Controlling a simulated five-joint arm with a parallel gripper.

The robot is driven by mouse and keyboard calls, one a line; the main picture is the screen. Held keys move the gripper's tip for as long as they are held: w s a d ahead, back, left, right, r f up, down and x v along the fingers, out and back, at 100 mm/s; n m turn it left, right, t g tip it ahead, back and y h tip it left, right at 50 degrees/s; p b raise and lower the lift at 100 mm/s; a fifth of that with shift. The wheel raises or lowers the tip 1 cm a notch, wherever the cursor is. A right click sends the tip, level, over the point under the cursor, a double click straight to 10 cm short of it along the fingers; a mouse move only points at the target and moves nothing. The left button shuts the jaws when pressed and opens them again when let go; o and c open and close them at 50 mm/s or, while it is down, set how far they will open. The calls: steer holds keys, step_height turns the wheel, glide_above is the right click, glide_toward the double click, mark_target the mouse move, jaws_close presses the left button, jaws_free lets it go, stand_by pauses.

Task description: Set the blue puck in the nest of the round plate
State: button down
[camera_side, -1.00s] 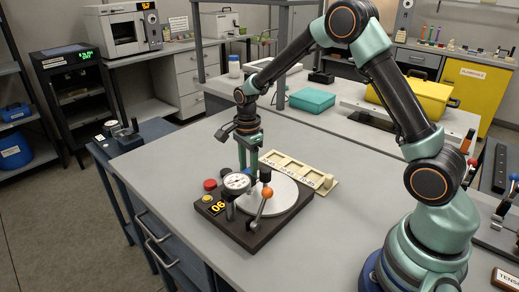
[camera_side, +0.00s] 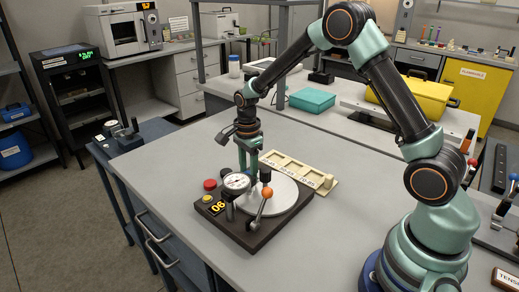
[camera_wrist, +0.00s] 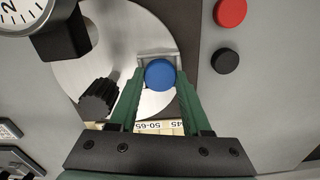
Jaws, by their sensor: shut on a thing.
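The blue puck (camera_wrist: 160,74) is between the fingertips of my gripper (camera_wrist: 161,78) in the wrist view, and the gripper is shut on it. The puck is over the round metal plate (camera_wrist: 108,50), at the grey squared nest (camera_wrist: 157,54) near the plate's edge. The puck covers much of the nest, and I cannot tell whether it rests on the nest floor. In the side view my gripper (camera_side: 248,164) points down over the far part of the round plate (camera_side: 283,196); the fingers and dial hide the puck there.
A dial gauge (camera_side: 237,183) and an orange-knobbed lever (camera_side: 262,206) stand close to the plate on the dark base. Red (camera_wrist: 230,12) and black (camera_wrist: 225,61) buttons lie beside it. A cream sectioned tray (camera_side: 292,168) lies behind.

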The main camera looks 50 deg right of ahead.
steer(key=shift+f, duration=0.1)
steer(key=shift+c, duration=1.4)
jaws_free()
steer(key=shift+o, duration=1.4)
steer(key=shift+s+f, duration=0.1)
steer(key=shift+s, duration=0.05)
steer(key=shift+r, duration=2.65)
step_height(320, 180, up, 12)
